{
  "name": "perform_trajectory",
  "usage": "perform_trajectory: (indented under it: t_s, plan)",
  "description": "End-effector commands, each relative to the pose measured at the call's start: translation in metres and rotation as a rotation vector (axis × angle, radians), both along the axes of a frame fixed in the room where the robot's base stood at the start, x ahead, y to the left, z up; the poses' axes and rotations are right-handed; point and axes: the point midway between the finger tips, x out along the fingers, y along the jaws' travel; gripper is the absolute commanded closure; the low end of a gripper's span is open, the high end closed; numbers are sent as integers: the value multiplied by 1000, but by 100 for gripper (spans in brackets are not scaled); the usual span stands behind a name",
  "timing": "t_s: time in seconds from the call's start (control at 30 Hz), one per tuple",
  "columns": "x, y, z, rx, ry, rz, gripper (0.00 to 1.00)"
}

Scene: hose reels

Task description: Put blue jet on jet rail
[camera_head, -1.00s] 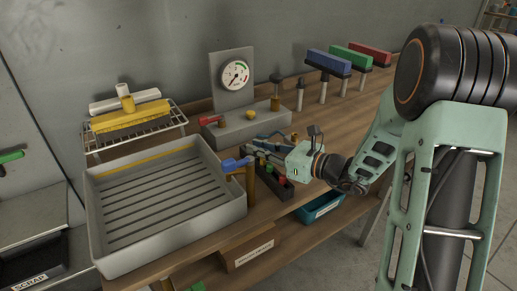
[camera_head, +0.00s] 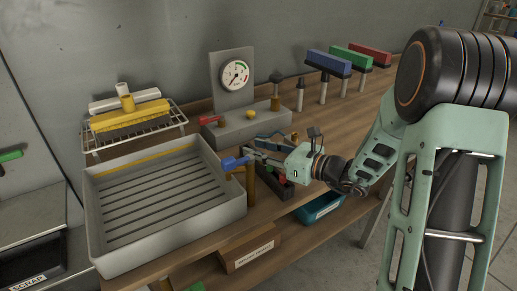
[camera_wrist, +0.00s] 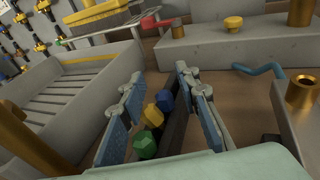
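The blue jet (camera_wrist: 166,101) is a small faceted blue piece in the wrist view, in line with a yellow jet (camera_wrist: 153,116) and a green jet (camera_wrist: 145,145). They stand at a dark, narrow rail (camera_wrist: 177,128), which also shows below my gripper in the head view (camera_head: 288,190). I cannot tell whether the blue jet is seated in it. My gripper (camera_wrist: 158,108) is open, its two blue-padded fingers apart on either side of the row. In the head view my gripper (camera_head: 258,158) hides much of the rail.
A large grey slatted tray (camera_head: 222,208) lies to the left. A brass post (camera_head: 250,185) with a blue lever (camera_head: 235,162) stands between it and my gripper. Behind is a grey gauge block (camera_head: 245,125); a teal bin (camera_head: 320,207) sits below the bench edge.

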Motion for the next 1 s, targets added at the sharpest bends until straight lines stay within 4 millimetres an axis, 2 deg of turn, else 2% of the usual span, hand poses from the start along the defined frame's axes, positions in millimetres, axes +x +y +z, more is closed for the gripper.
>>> perform_trajectory:
  t_s: [0.03, 0.17, 0.37, 0.7, 0.83, 1.0]
  plan:
    - [-2, -1, -8, -10, 14, -2, 69]
    - [-2, -2, -7, -11, 14, -2, 69]
    - [-2, -2, 9, -11, 13, -3, 69]
    - [-45, -67, 20, -5, 7, -8, 69]
    - [-57, -85, 24, -5, 6, -6, 69]
    - [-66, -97, 27, -3, 5, -3, 69]
